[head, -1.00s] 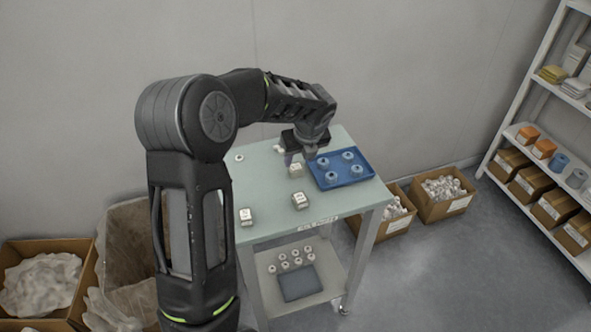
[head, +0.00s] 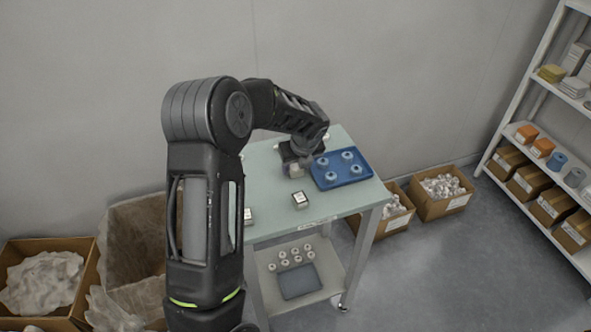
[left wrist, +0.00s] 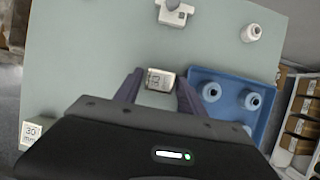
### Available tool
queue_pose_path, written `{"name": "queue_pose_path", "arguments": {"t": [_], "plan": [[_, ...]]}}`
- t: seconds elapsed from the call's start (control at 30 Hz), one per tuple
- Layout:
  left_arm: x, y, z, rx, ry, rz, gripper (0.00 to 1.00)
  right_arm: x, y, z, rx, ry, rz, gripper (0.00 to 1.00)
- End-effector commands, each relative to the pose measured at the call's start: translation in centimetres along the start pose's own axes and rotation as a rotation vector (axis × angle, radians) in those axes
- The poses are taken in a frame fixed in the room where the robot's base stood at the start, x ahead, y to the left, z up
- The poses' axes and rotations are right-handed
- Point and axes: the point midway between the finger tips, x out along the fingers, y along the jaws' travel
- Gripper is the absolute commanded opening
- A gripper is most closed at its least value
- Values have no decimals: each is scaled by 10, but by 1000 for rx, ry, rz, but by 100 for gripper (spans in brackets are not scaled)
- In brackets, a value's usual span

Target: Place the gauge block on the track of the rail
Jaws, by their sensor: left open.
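My left gripper (head: 293,168) is over the table, left of the blue tray. In the left wrist view its two fingers (left wrist: 158,88) are open, with a small metal gauge block (left wrist: 160,79) with a printed label between their tips. I cannot tell whether either finger touches it. A second block marked 30 mm (left wrist: 30,132) lies at lower left in that view. In the head view, one block (head: 300,200) lies nearer the front edge and another (head: 249,215) is partly behind my arm. A white notched fixture (left wrist: 174,12) lies beyond the gripper; I cannot tell whether it is the rail.
The blue tray (head: 325,181) with several ringed parts stands close right of the gripper; it also shows in the left wrist view (left wrist: 234,81). A white cylinder (left wrist: 251,33) stands at the back right. The table's middle front (head: 275,222) is largely clear.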

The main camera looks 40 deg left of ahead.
Motion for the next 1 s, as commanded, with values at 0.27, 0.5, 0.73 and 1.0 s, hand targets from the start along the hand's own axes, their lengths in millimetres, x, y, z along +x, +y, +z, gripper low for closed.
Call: {"name": "queue_pose_path", "arguments": {"t": [0.27,0.5,0.73,1.0], "plan": [[0,0,0,0,0,0,47,0,0,0,0,0,0,43],[0,0,0,0,0,0,28,0,0,0,0,0,0,43],[0,0,0,0,0,0,9,0,0,0,0,0,0,43],[0,0,0,0,0,0,0,0,0,0,0,0,0,43]]}}
